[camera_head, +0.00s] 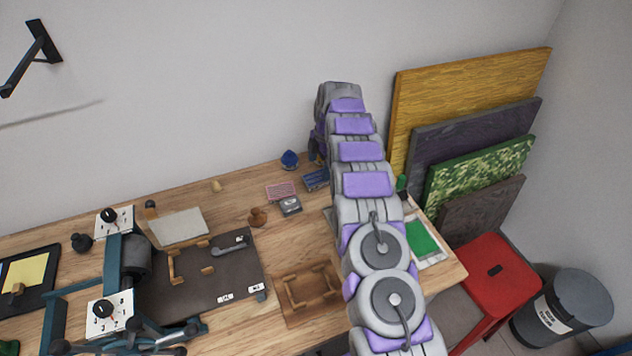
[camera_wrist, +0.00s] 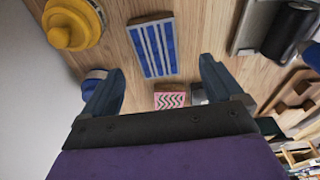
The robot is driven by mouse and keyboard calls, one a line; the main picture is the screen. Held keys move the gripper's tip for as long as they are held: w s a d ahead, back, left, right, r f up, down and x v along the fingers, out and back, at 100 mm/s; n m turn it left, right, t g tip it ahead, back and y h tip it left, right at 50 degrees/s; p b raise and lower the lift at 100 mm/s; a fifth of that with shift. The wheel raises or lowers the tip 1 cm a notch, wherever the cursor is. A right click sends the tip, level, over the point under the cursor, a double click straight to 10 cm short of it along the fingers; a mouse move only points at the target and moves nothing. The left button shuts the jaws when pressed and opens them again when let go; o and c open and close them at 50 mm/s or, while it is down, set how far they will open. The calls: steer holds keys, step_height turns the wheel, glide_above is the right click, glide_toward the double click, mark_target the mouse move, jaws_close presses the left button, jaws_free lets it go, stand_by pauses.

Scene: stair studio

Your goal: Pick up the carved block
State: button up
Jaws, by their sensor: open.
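Several small patterned blocks lie on the wooden bench, and I cannot tell for certain which is the carved block. A blue block with pale lengthwise stripes (camera_wrist: 152,47) lies flat beyond my fingertips; it also shows beside my arm in the head view (camera_head: 316,180). A pink block with a dark zigzag pattern (camera_wrist: 170,101) shows between my fingers, partly hidden by the gripper body. It lies left of the blue one in the head view (camera_head: 281,191). My gripper (camera_wrist: 160,68) is open and empty above the bench, its fingers apart. In the head view my arm mostly hides it.
A grey block (camera_head: 290,206) lies near the pink one. A blue-topped object (camera_head: 290,159) stands by the wall. A yellow round object (camera_wrist: 72,25) is near my left finger. A brown knob (camera_head: 258,216), wooden frame (camera_head: 308,293) and press (camera_head: 130,260) occupy the bench.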

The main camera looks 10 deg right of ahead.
mark_target(316, 177)
steer(key=shift+a+f, duration=0.15)
steer(key=shift+f, duration=0.25)
step_height(316, 177, down, 5)
steer(key=shift+w+a+r+b, duration=0.1)
steer(key=shift+w+a+b, duration=0.05)
steer(key=shift+b, duration=0.55)
steer(key=shift+a, duration=0.15)
steer(key=shift+c, duration=0.5)
steer(key=c, duration=1.1)
